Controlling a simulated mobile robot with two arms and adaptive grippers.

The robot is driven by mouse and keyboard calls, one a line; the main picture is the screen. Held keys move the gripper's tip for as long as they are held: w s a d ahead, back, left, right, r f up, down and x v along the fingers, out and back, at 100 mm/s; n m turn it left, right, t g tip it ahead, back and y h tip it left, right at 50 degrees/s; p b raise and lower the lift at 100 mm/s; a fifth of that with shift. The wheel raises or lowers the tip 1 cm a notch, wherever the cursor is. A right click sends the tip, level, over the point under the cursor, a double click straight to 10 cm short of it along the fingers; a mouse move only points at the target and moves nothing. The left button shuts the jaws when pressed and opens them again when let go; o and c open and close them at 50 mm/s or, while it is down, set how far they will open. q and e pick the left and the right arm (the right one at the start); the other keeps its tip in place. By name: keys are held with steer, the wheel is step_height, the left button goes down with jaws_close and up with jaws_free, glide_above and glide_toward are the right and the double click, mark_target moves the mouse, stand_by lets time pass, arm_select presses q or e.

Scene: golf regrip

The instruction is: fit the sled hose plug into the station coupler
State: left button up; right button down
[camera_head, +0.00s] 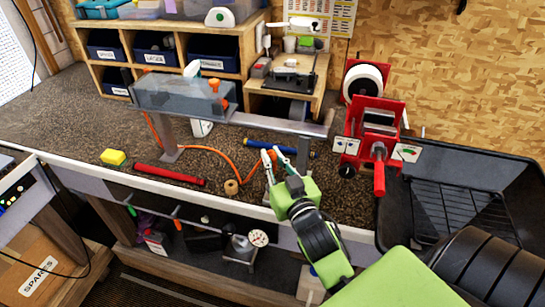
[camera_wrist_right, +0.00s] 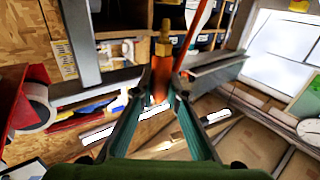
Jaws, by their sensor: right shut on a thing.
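My right gripper (camera_head: 270,152) is low over the bench's front part. In the right wrist view the fingers (camera_wrist_right: 164,82) are shut on the orange body of the hose plug (camera_wrist_right: 161,88). The plug's brass tip (camera_wrist_right: 165,32) sticks out beyond the fingertips, free of any coupler. The orange hose (camera_head: 208,149) runs from below the grey box (camera_head: 172,94) across the bench toward this gripper, and shows beside the plug in the wrist view (camera_wrist_right: 194,32). Orange fittings (camera_head: 215,84) sit at the box's right end; I cannot tell whether one is the station coupler. My left gripper is not in view.
A metal rail (camera_head: 275,125) stands behind the gripper. A red clamp stand (camera_head: 372,128) and a black tray (camera_head: 460,180) are to the right.

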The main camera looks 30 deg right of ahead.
mark_target(274, 170)
steer(key=shift+f+b, duration=1.05)
steer(key=shift+f, duration=0.65)
steer(key=c, duration=1.9)
jaws_free()
steer(key=v, duration=1.2)
steer(key=shift+a+r, duration=0.1)
